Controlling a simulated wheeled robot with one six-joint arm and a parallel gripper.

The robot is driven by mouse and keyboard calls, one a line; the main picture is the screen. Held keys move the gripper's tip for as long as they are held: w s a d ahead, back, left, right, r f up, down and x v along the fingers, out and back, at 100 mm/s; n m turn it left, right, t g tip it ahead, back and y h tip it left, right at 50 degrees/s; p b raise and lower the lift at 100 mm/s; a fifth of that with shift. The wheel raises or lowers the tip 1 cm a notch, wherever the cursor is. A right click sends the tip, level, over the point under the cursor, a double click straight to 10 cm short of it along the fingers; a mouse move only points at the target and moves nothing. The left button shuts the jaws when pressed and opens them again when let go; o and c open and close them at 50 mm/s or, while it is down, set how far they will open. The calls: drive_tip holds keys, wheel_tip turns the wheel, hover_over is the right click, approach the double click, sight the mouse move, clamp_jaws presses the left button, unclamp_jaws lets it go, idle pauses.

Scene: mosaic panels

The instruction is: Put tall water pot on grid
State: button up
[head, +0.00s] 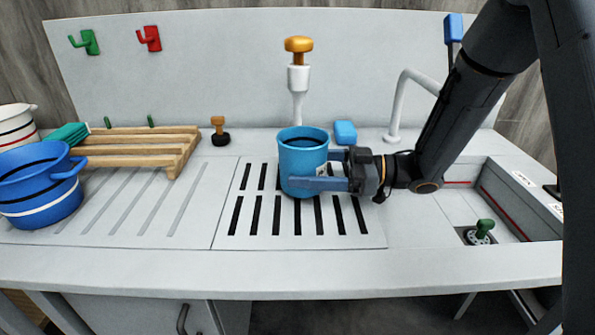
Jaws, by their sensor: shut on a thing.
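The tall water pot is a blue cylindrical pot (303,165) with a dark inside, upright over the middle of the grid. The grid (234,205) is a pale panel with black slots in the counter. My gripper (318,178) reaches in from the right and is shut on the pot, with its blue fingers along the pot's sides. The pot's base is near the slots, but I cannot tell whether it touches them. A white spout with an orange knob (299,44) stands behind the pot.
A wooden rack (140,146) and a blue striped pot (40,185) are at the left. A black-and-orange stopper (219,131) and a blue block (345,132) stand behind the grid. A sink with a green plug (482,230) is at the right.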

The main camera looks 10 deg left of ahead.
drive_tip(key=shift+s+a+f, duration=0.15)
drive_tip(key=shift+a+f, duration=0.45)
drive_tip(key=shift+a, duration=0.05)
drive_tip(key=shift+f, duration=0.15)
drive_tip(key=shift+f, duration=0.2)
drive_tip(key=o, duration=1.4)
drive_tip(key=shift+o, duration=0.2)
drive_tip(key=shift+r, duration=0.1)
drive_tip(key=shift+r, duration=0.2)
drive_tip(key=d, duration=0.4)
drive_tip(key=w+d+b, duration=0.1)
drive_tip(key=d, duration=0.3)
drive_tip(key=w+d, duration=0.1)
drive_tip(key=d, duration=0.3)
drive_tip(key=shift+f, duration=0.1)
